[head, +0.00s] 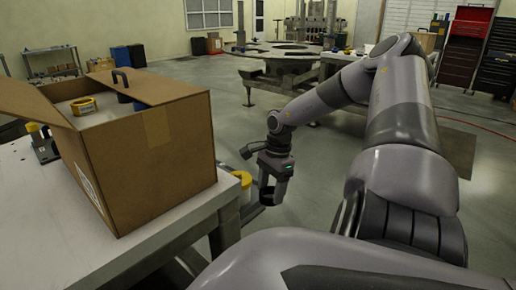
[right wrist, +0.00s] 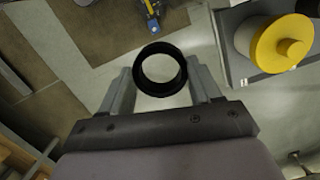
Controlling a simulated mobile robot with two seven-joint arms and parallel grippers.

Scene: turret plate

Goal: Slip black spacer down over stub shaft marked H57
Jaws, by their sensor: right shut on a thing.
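My right gripper (right wrist: 160,82) is shut on the black spacer (right wrist: 160,89), a short ring with an open bore. In the right wrist view the floor shows through the bore. In the head view the right gripper (head: 273,183) holds the spacer (head: 266,194) in the air, right of the near table. No H57 marking is readable. My left gripper is out of view.

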